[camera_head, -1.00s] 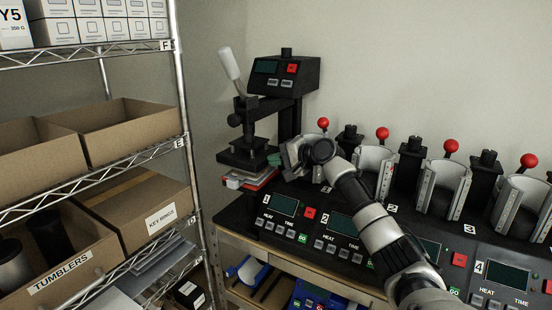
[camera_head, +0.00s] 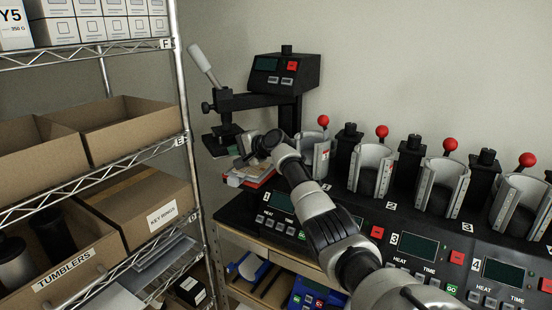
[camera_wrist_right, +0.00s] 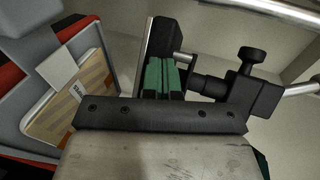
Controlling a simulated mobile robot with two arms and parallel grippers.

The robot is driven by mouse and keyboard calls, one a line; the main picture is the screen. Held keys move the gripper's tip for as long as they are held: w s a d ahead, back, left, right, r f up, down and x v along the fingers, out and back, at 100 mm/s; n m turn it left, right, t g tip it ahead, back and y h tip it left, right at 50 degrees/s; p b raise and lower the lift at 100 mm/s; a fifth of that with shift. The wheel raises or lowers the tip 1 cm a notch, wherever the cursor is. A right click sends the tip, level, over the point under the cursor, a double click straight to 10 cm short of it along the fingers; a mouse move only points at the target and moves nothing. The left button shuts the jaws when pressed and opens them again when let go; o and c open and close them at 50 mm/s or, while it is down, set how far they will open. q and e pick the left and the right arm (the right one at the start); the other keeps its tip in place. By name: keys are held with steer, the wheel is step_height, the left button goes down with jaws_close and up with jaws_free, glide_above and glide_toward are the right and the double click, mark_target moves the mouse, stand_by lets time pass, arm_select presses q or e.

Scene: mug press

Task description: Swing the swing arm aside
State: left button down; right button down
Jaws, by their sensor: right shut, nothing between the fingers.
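The swing arm (camera_head: 250,101) is a black beam that reaches left from the press column (camera_head: 291,117), below the control box (camera_head: 284,75). Its white handle (camera_head: 203,62) slants up to the left at the free end, with a black pressing head (camera_head: 222,136) beneath. In the right wrist view a black knob and block (camera_wrist_right: 255,95) show at right. My right gripper (camera_head: 241,149) is just right of the pressing head. Its green-padded fingers (camera_wrist_right: 165,78) are together and empty; contact with the press is unclear. My left gripper is out of view.
Several mug presses with red-knobbed levers (camera_head: 382,131) line the bench to the right. A red and white thing (camera_head: 247,177) lies below my gripper. A wire shelf (camera_head: 183,110) with cardboard boxes (camera_head: 110,128) stands close on the left.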

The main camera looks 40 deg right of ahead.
mark_target(224, 144)
steer(key=w, duration=0.1)
steer(key=w+m+h, duration=0.1)
steer(key=w+h, duration=0.1)
steer(key=shift+a+r+m+p, duration=0.1)
steer(key=shift+a+m+p, duration=0.15)
steer(key=shift+m+p, duration=0.1)
steer(key=shift+w+m+t+h+p, duration=0.35)
steer(key=shift+w+m+h, duration=0.35)
steer(key=shift+h, duration=0.3)
steer(key=shift+w+d+m+h, duration=0.2)
steer(key=shift+w+m+h, duration=0.35)
steer(key=shift+h, duration=0.15)
